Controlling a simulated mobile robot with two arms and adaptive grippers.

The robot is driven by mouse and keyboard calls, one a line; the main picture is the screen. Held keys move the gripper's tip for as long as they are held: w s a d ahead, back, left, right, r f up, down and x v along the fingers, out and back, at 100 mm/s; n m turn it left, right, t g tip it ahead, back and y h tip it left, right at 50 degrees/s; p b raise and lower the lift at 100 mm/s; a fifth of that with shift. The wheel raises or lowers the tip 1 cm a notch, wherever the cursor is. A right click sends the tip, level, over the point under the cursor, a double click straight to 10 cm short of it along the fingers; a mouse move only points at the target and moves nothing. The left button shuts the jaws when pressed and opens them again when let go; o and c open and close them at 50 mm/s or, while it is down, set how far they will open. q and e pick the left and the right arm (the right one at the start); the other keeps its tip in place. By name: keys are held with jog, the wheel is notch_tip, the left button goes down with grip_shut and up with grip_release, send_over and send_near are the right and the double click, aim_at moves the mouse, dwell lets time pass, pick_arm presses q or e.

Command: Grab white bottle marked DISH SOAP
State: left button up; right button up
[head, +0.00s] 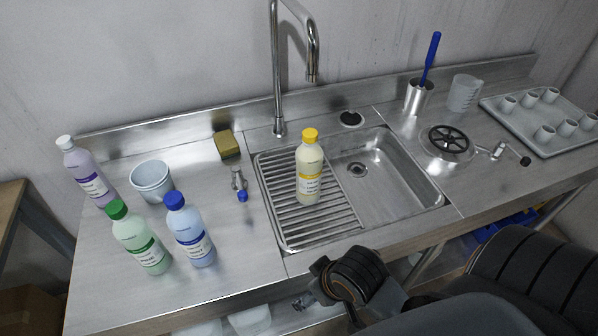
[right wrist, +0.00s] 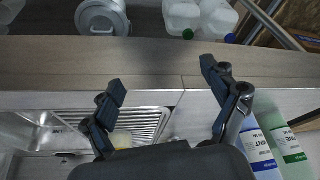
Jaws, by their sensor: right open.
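A pale yellowish-white bottle with a yellow cap (head: 309,172) stands upright on the ribbed drainer of the sink; its label is too small to read. In the right wrist view part of a pale yellowish thing (right wrist: 122,139), likely this bottle, shows behind one finger. My right gripper (right wrist: 165,88) is open and empty, near the counter's front edge, apart from the bottle. In the head view my right arm comes in at the bottom, in front of the sink, with the gripper mostly hidden. My left gripper is not in view.
Blue (head: 190,232), green (head: 139,240) and purple (head: 87,174) bottles stand on the left counter beside a bucket (head: 152,181). A tap (head: 277,80) rises behind the sink (head: 400,180). A sponge (head: 227,145) lies left of it. Jugs (right wrist: 200,18) sit below the counter.

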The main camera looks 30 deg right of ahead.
aim_at(309, 142)
jog(key=shift+t+y, duration=0.5)
jog(key=w+r, duration=0.1)
jog(key=w, duration=0.1)
jog(key=w+a+r, duration=0.1)
jog(key=w, duration=0.1)
jog(key=w+a+r, duration=0.1)
jog(key=w+r, duration=0.1)
jog(key=shift+a, duration=0.1)
jog(key=w+d+r+m+h, duration=0.3)
jog(key=w+d+r+m, duration=0.25)
jog(key=d+r, duration=0.75)
jog(key=shift+n+g, duration=0.35)
jog(key=shift+g, duration=0.15)
jog(key=w, duration=0.2)
jog(key=w+d+p, duration=0.1)
jog(key=w, duration=0.2)
jog(key=w+p, duration=0.1)
jog(key=w, duration=0.2)
jog(key=shift+d+f, duration=0.1)
jog(key=shift+d, duration=0.05)
jog(key=w, duration=0.2)
jog(key=w+d+p, duration=0.1)
jog(key=shift+w, duration=0.35)
jog(key=x, duration=0.3)
jog(key=shift+s, duration=0.1)
jog(key=shift+c, duration=0.2)
grip_shut()
